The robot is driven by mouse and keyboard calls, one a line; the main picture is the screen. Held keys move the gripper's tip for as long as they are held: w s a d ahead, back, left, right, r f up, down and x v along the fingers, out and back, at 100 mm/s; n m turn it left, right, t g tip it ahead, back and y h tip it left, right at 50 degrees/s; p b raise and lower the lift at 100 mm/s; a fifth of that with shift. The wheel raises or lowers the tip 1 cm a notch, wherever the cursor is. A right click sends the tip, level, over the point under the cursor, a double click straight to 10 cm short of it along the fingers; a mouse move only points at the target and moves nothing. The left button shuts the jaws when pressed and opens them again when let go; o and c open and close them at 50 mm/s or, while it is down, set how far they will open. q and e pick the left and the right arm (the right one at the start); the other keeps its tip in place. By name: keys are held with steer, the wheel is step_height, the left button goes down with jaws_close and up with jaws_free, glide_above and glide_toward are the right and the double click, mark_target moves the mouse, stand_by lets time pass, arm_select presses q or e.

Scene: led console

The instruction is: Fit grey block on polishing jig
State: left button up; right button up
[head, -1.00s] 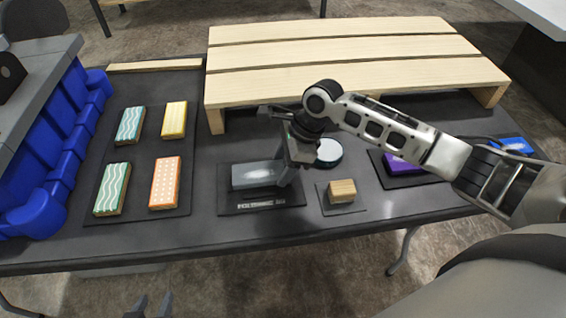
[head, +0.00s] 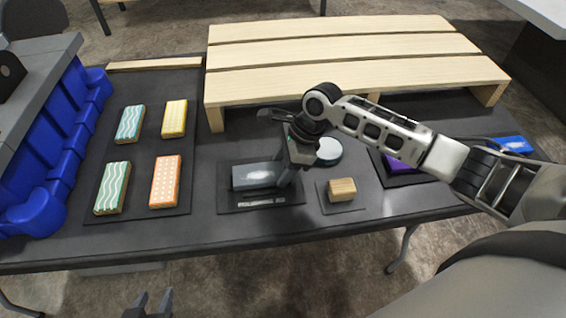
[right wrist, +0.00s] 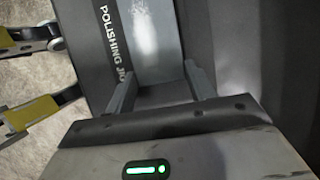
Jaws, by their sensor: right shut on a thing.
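The grey block (head: 253,176) lies on the dark polishing jig (head: 228,207), near the middle of the table. Its top has a pale smudge. My right gripper (head: 287,174) is shut on the block's right end. In the right wrist view, the two fingers (right wrist: 160,88) straddle the grey block (right wrist: 148,45), beside the jig's white lettering on the jig plate (right wrist: 108,45). The block's underside is hidden, so I cannot tell whether it is fully seated. My left gripper (head: 149,304) is open and empty below the table's front edge.
A wooden block (head: 342,188) sits on a small pad right of the jig. Several patterned blocks lie on the left mat (head: 143,207). A wooden pallet (head: 350,55) spans the back. Blue bins (head: 60,150) stand at left.

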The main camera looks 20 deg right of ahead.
arm_select(q)
steer(key=shift+r, duration=0.15)
arm_select(e)
steer(key=shift+f, duration=0.25)
steer(key=shift+f, duration=0.3)
stand_by(0.3)
arm_select(q)
steer(key=shift+s, duration=0.1)
arm_select(e)
steer(key=o, duration=1.1)
steer(key=shift+o, duration=0.2)
arm_select(q)
steer(key=shift+a+r+p, duration=0.15)
steer(key=shift+p, duration=0.75)
arm_select(e)
steer(key=v, duration=1.6)
steer(key=shift+s+f, duration=0.1)
steer(key=shift+f, duration=0.05)
